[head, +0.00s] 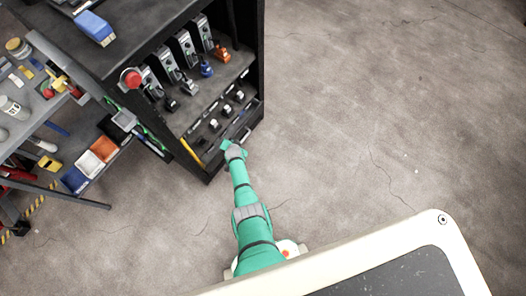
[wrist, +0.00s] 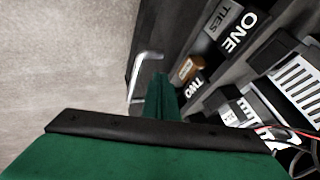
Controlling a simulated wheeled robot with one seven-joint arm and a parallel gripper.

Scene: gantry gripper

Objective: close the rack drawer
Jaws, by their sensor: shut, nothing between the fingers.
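The rack drawer (wrist: 182,38) is at the bottom of a dark rack (head: 258,60). In the wrist view I look down into it and see its contents, so it stands at least partly open; how far I cannot tell. A bent silver handle (wrist: 147,57) is on its front, and it also shows small in the head view (head: 245,134). My green gripper (head: 231,146) is at the drawer front, left of the handle in the head view. In the wrist view the fingers (wrist: 160,92) are together and empty, close beside the handle's lower end. Whether they touch it is unclear.
The drawer holds boxes labelled ONE (wrist: 236,32) and TWO (wrist: 193,87). Several devices stand on the shelf above. A workbench with coloured bins (head: 103,148) is left of the rack. The concrete floor (head: 380,110) to the right is clear.

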